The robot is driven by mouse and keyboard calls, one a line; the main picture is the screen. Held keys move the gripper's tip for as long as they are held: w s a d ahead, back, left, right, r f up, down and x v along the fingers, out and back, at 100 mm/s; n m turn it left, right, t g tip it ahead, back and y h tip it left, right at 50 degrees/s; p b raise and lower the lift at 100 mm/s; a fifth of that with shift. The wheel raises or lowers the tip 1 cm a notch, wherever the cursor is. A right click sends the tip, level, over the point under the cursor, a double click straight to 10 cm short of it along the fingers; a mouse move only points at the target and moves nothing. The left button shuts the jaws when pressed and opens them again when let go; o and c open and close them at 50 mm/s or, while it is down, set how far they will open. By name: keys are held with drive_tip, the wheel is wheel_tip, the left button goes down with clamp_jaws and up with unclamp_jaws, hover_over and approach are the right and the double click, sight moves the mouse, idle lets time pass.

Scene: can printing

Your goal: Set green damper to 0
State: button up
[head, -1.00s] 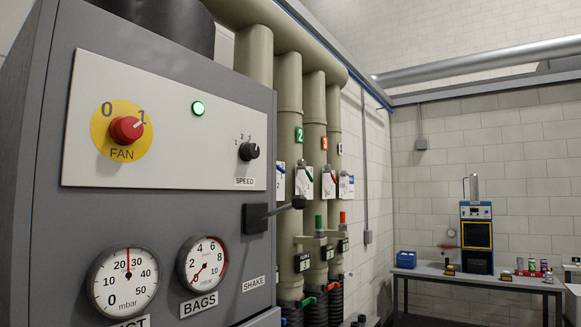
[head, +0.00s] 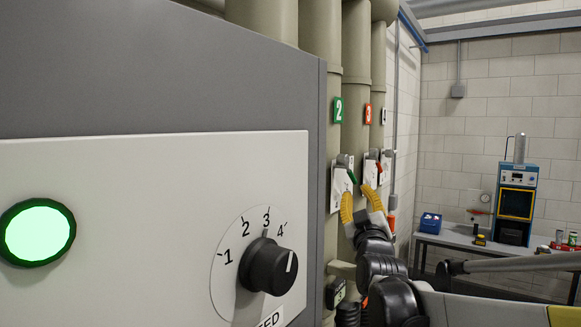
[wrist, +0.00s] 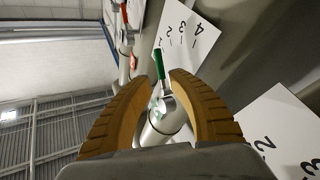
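The green damper lever (head: 351,176) is on the pipe with the green "2" tag (head: 338,110), in front of a white scale plate (head: 340,187). In the wrist view its green handle (wrist: 159,64) stands between and just beyond my fingertips, with a metal hub below it. The numbered scale plate (wrist: 192,45) is to its right; the lever's exact reading cannot be told. My gripper (head: 359,190) is open, its two yellow-brown fingers spread at the lever. In the wrist view my gripper (wrist: 166,76) shows gaps on both sides of the handle.
A grey cabinet with a speed knob (head: 267,267) and a lit green lamp (head: 37,234) fills the left. A red-tagged pipe (head: 367,113) with its own lever stands right beside the green one. A table (head: 468,240) with equipment stands at the far wall.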

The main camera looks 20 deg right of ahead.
sight(352, 178)
drive_tip(key=p+x, duration=0.1)
drive_tip(key=x, duration=0.6)
drive_tip(key=shift+w+d+r+p, duration=0.1)
drive_tip(key=shift+w+p, duration=0.25)
drive_tip(key=shift+w, duration=0.05)
drive_tip(key=shift+w+d+r, duration=0.2)
drive_tip(key=shift+w+r, duration=0.1)
drive_tip(key=shift+w, duration=0.4)
drive_tip(key=shift+s, duration=0.1)
clamp_jaws()
